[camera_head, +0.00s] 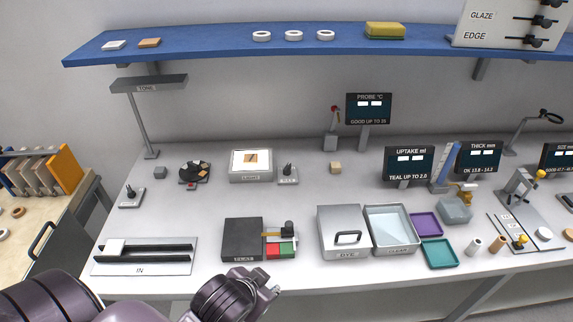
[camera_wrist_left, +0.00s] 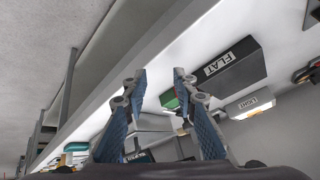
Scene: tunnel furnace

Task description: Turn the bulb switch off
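Two small lever switches stand on the white bench in the head view. One switch (camera_head: 288,174) is right beside the light box (camera_head: 250,178), whose panel looks bright. The other switch (camera_head: 131,197) is at the left, below the hooded lamp (camera_head: 148,84). Their labels are too small to read, so I cannot tell which is the bulb switch. My left gripper (camera_head: 272,286) is at the bench's front edge, in front of the FLAT box and well short of both switches. In the left wrist view my left gripper (camera_wrist_left: 159,74) has its fingers apart with nothing held. My right gripper is not in view.
The black FLAT box (camera_head: 243,240) and red and green pads (camera_head: 280,250) lie just beyond my left gripper. The IN rail tray (camera_head: 144,257) is at left and the DYE box (camera_head: 343,233) at right. A blue shelf (camera_head: 210,40) spans above.

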